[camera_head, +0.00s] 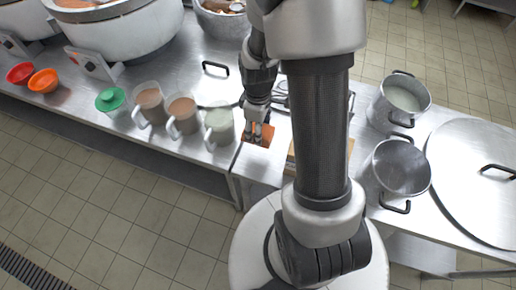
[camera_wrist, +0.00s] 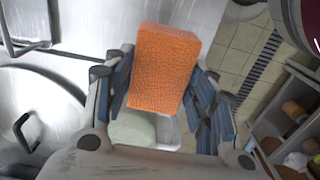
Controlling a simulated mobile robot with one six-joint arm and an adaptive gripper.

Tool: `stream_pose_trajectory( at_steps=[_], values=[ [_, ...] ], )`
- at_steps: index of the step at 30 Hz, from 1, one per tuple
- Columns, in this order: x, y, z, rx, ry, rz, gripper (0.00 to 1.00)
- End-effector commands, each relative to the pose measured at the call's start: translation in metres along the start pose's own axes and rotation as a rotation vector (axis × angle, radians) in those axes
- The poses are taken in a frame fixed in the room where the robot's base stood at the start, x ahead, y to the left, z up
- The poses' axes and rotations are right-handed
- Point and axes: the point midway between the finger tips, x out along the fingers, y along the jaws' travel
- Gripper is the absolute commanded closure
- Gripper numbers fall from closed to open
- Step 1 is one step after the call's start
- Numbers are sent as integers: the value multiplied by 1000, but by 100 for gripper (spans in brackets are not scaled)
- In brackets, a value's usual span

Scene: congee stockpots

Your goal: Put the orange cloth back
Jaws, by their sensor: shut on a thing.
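The orange cloth (camera_head: 258,134) looks like a thick, rough-textured block. In the wrist view the cloth (camera_wrist: 165,65) stands between the two blue-grey finger pads. My gripper (camera_head: 262,128) is shut on it, over the steel counter to the right of the jugs. The cloth is partly hidden by the fingers in the head view. I cannot tell whether it touches the counter.
Several jugs (camera_head: 184,116) stand left of the gripper, the nearest a pale one (camera_head: 219,127). Two pots (camera_head: 401,167) and a large round lid (camera_head: 478,190) are right. My arm hides some counter.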

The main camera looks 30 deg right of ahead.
Motion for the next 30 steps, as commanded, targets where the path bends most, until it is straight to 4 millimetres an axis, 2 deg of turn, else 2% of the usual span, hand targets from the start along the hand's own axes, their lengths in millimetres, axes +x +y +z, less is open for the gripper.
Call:
stream_pose_trajectory(
  at_steps=[1,6,14,21,22,24,28,29,30],
  values=[
    [19,-1,1,0,-3,-4,68],
    [54,-1,0,-1,-3,-3,68],
    [72,0,0,-1,-1,0,68],
    [108,0,0,-1,-2,-1,68],
    [110,0,0,-1,-2,-1,68],
    [111,0,0,-1,-1,0,74],
    [110,0,0,-1,-1,0,75],
    [110,0,0,-1,-1,0,48],
    [110,0,0,-1,-1,0,45]
  ],
)
